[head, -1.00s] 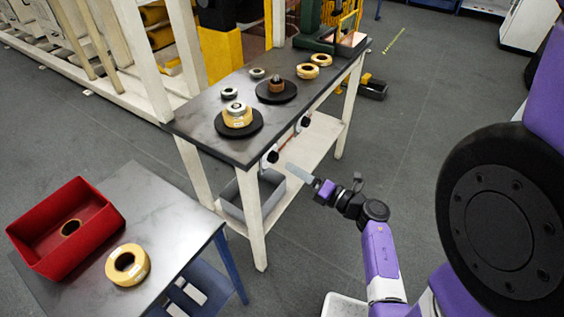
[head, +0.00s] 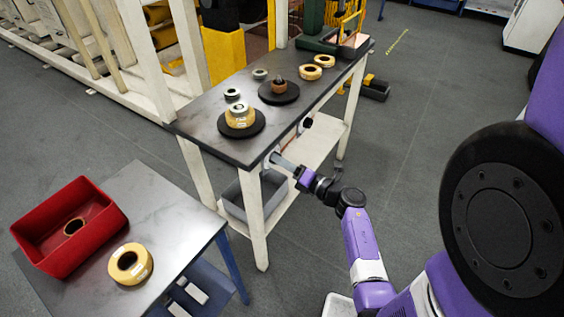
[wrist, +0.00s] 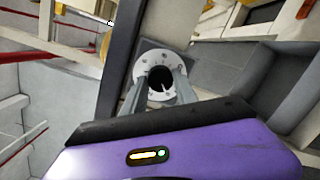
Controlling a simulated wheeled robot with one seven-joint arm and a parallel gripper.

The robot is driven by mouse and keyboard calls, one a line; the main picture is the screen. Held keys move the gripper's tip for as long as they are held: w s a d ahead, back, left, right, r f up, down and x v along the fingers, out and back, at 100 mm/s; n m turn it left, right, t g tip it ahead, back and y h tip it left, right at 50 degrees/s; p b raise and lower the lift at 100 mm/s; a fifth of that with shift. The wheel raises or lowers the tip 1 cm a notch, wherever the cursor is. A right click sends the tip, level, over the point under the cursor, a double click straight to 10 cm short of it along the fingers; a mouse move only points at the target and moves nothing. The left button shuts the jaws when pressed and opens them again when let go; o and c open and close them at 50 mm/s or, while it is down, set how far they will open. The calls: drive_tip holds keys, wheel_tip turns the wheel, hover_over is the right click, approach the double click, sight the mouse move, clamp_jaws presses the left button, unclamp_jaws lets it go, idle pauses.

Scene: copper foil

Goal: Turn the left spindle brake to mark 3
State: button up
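The left spindle brake is a black round knob (wrist: 160,76) on a pale round dial plate (wrist: 140,68), fixed to the front edge of the workbench (head: 240,150). A light pointer line on the knob slants toward the lower right in the wrist view; the dial's marks are too small to read. My gripper (wrist: 162,88) points straight at the dial, its two fingers apart on either side of the knob. I see no clear grip on it. In the head view my gripper (head: 281,161) is at the bench's front edge and hides this knob.
The other brake knob (head: 307,122) is farther right along the same edge. Black discs with rolls stand on the bench. A grey bin (head: 240,200) is below. A red tray (head: 45,225) and a tape roll (head: 129,264) are on the side table.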

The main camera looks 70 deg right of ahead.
clamp_jaws()
drive_tip(key=shift+r+m+p, duration=0.1)
drive_tip(key=shift+m+p, duration=0.2)
drive_tip(key=shift+p, duration=0.25)
drive_tip(key=m+y+p, duration=0.1)
drive_tip(key=m+p, duration=0.4)
drive_tip(key=m, duration=0.2)
drive_tip(key=m+y+p, duration=0.1)
drive_tip(key=m+p, duration=0.5)
drive_tip(key=m, duration=0.1)
drive_tip(key=shift+d+g, duration=0.15)
drive_tip(key=shift+g, duration=0.25)
drive_tip(key=o, duration=0.7)
unclamp_jaws()
